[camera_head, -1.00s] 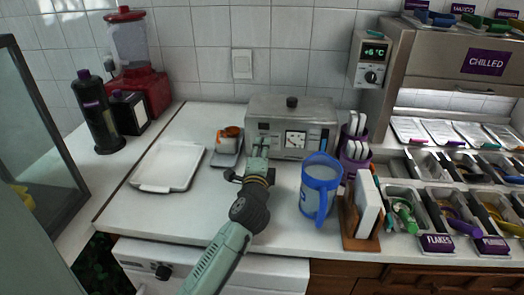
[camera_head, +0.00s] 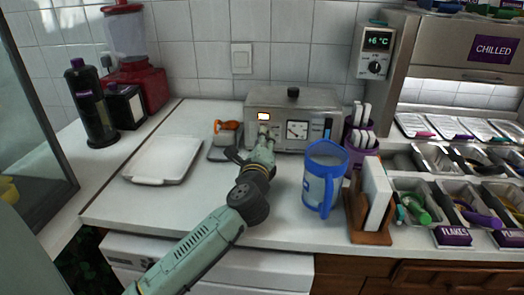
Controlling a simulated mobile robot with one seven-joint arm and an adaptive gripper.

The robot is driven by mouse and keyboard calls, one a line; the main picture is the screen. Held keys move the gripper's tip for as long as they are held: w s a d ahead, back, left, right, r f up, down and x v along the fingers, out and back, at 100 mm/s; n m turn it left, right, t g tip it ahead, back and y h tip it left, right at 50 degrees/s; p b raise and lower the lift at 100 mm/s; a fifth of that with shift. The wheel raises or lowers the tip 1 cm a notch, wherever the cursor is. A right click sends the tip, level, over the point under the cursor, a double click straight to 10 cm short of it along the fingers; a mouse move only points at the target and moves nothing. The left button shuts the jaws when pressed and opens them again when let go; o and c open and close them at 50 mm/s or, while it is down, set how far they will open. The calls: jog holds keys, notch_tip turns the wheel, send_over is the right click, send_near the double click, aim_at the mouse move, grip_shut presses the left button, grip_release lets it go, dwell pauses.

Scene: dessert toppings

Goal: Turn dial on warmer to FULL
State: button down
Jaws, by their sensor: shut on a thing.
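The warmer (camera_head: 318,103) is a steel box with a black knob on its lid, standing at the back of the counter. My gripper (camera_head: 264,134) is at the left part of this front, below the light, shut on the dial. The gripper covers the dial, so its pointer and markings cannot be read.
A blue jug (camera_head: 323,185) and a wooden holder (camera_head: 371,238) stand right of my arm. A white tray (camera_head: 160,163) lies to the left. The front left counter is clear.

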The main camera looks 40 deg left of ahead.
jog(key=m+b, duration=0.3)
jog(key=m, duration=0.2)
jog(key=shift+m, duration=0.3)
jog(key=m+b, duration=0.1)
jog(key=m, duration=0.4)
jog(key=shift+m, duration=0.3)
jog(key=shift+r, duration=0.1)
jog(key=c, duration=1.2)
grip_release()
jog(key=shift+c, duration=0.2)
jog(key=v, duration=0.7)
jog(key=shift+s+d, duration=0.1)
jog(key=shift+s, duration=0.15)
